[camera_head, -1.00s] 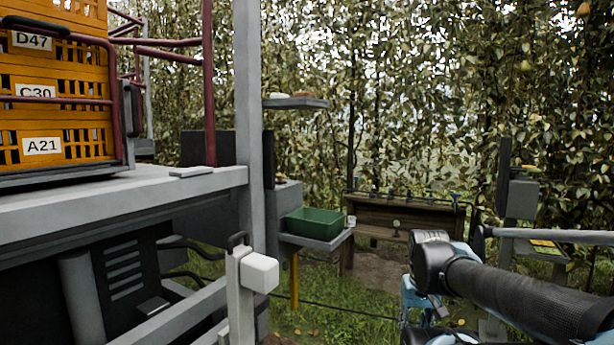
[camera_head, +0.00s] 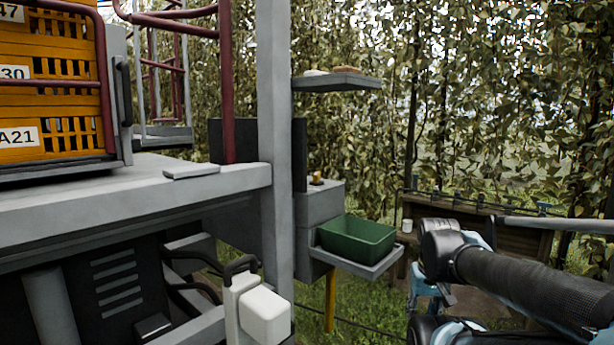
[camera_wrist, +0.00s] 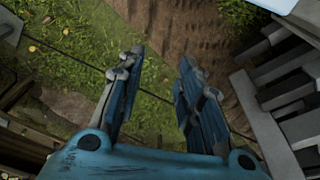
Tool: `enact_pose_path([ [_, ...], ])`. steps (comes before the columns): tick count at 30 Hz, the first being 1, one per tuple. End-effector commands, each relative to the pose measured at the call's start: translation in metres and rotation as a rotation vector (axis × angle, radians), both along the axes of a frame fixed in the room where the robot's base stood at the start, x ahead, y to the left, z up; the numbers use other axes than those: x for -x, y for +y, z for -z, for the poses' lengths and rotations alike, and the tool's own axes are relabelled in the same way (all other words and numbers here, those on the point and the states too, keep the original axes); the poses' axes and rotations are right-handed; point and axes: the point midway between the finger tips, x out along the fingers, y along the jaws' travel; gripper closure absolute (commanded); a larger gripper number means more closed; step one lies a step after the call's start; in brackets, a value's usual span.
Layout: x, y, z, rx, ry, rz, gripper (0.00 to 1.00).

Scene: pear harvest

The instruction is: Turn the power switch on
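My gripper (camera_wrist: 161,57) is open and empty in the wrist view. Its two blue fingers point down over grass and bare soil, touching nothing. In the head view my arm reaches in from the right, and the fingertips cannot be made out there. No part is clearly marked as the power switch. A small brass-coloured piece (camera_head: 317,179) stands on top of a grey box (camera_head: 322,203) behind the grey post; I cannot tell whether it is the switch or how it is set. My arm is apart from this box, to its right.
A green bin (camera_head: 357,240) sits on a grey shelf beside the box. A higher shelf (camera_head: 337,83) juts from the grey post (camera_head: 274,130). A white block (camera_head: 265,315) stands low in front. Orange crates (camera_head: 50,90) fill the upper left. A wooden bench (camera_head: 510,235) stands behind my arm.

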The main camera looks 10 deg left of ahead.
Motion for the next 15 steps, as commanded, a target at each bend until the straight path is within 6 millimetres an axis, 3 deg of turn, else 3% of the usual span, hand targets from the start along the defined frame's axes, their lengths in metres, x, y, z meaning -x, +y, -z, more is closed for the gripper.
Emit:
enact_pose_path([
  [10, 0.000, 0.000, 0.000, 0.000, 0.000, 0.000, 0.67],
  [15, 0.004, 0.003, -0.013, -0.008, -0.010, -0.023, 0.28],
])
